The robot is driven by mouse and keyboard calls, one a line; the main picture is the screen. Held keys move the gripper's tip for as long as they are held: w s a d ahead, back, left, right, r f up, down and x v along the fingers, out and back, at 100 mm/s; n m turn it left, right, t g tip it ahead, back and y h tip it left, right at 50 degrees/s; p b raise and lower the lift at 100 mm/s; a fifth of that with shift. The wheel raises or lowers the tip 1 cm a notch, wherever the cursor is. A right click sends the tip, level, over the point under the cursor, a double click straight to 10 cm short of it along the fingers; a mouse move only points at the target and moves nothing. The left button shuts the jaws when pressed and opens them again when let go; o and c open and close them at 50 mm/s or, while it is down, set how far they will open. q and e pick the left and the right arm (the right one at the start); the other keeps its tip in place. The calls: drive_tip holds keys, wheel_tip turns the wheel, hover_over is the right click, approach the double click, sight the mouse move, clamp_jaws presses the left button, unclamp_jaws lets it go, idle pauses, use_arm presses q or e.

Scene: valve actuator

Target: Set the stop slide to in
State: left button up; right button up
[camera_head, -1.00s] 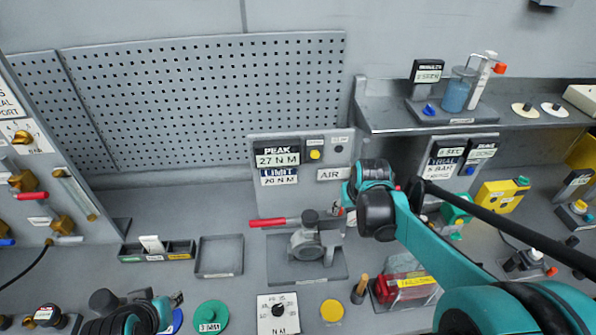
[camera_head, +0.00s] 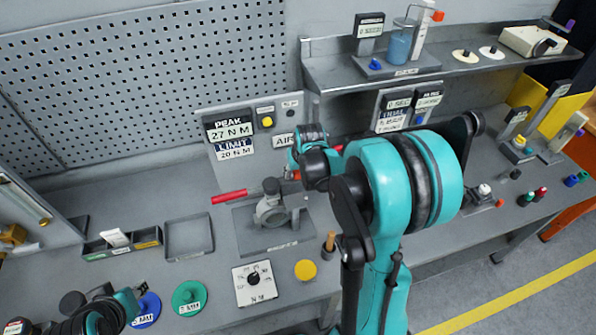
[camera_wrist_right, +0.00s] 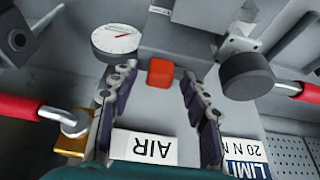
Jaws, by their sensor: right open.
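My right gripper (camera_wrist_right: 159,74) is open. In the right wrist view a small orange-red block (camera_wrist_right: 161,72) shows between its fingertips, with gaps on both sides; it may be the stop slide's knob, but no label confirms this. In the head view my right gripper (camera_head: 297,165) is by the AIR label (camera_head: 283,140), behind the valve actuator (camera_head: 270,208) with its red lever (camera_head: 229,197). Its fingertips are largely hidden there. My left gripper (camera_head: 125,303) is low at the left, and its jaws are unclear.
A round gauge (camera_wrist_right: 118,42), a dark cylinder (camera_wrist_right: 245,76) and a red handle (camera_wrist_right: 20,107) with a brass fitting surround the fingers. An empty tray (camera_head: 189,256) and a yellow disc (camera_head: 305,270) lie on the bench. A shelf (camera_head: 450,67) is behind.

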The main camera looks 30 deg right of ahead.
clamp_jaws()
drive_tip(key=shift+w+a+b, duration=0.15)
drive_tip(key=shift+a, duration=0.35)
drive_tip(key=shift+w+a+b, duration=0.15)
drive_tip(key=shift+a, duration=0.75)
unclamp_jaws()
drive_tip(key=shift+d, duration=0.1)
drive_tip(key=v, duration=1.2)
